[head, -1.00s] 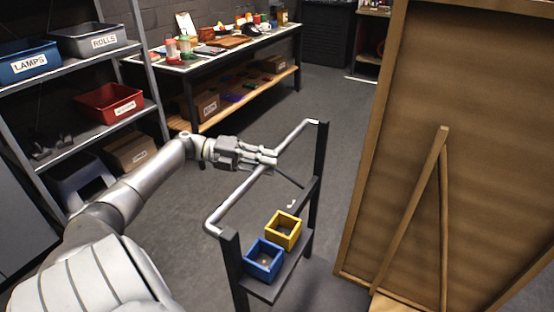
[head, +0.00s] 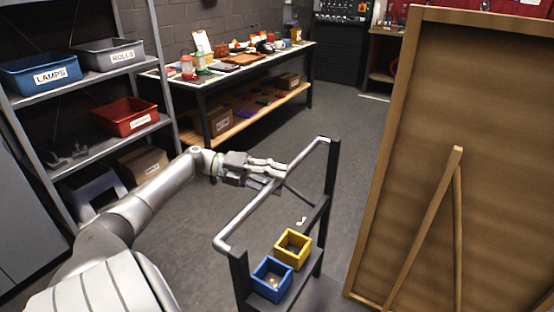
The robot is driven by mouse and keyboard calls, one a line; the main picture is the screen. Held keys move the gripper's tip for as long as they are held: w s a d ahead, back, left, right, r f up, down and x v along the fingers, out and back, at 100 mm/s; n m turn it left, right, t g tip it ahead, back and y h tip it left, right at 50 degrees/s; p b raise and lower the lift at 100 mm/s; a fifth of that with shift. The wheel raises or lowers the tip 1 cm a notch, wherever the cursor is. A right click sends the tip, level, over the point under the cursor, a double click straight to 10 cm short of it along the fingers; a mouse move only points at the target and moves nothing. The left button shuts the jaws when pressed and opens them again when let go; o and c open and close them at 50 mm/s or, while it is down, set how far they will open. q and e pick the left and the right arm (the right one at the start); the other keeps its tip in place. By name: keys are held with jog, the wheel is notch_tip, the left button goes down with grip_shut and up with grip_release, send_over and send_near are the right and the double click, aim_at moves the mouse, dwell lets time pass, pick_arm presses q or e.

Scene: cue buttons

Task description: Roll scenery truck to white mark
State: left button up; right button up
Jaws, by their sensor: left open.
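The scenery truck has a dark frame with a grey push bar (head: 243,217) across its top and a low dark shelf. A tall brown scenery flat (head: 420,130) with a wooden brace (head: 425,225) stands at the right; its lower end is cut off. My left gripper (head: 283,173) is at the push bar, fingers open and lying across it near its middle; I cannot tell whether they touch it. A white strip (head: 375,97) lies on the floor far back. A small white shape (head: 301,221) shows beside the truck's shelf. My right gripper is not in view.
A blue bin (head: 271,279) and a yellow bin (head: 293,249) sit on the truck's shelf. Shelving (head: 92,155) with labelled bins stands at left. A prop table (head: 190,79) stands at the back. Grey floor (head: 340,110) is clear between table and flat.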

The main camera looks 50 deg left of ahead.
pick_arm(q)
jog(key=v, duration=1.1)
jog(key=shift+s, duration=0.15)
jog(key=shift+a, duration=0.15)
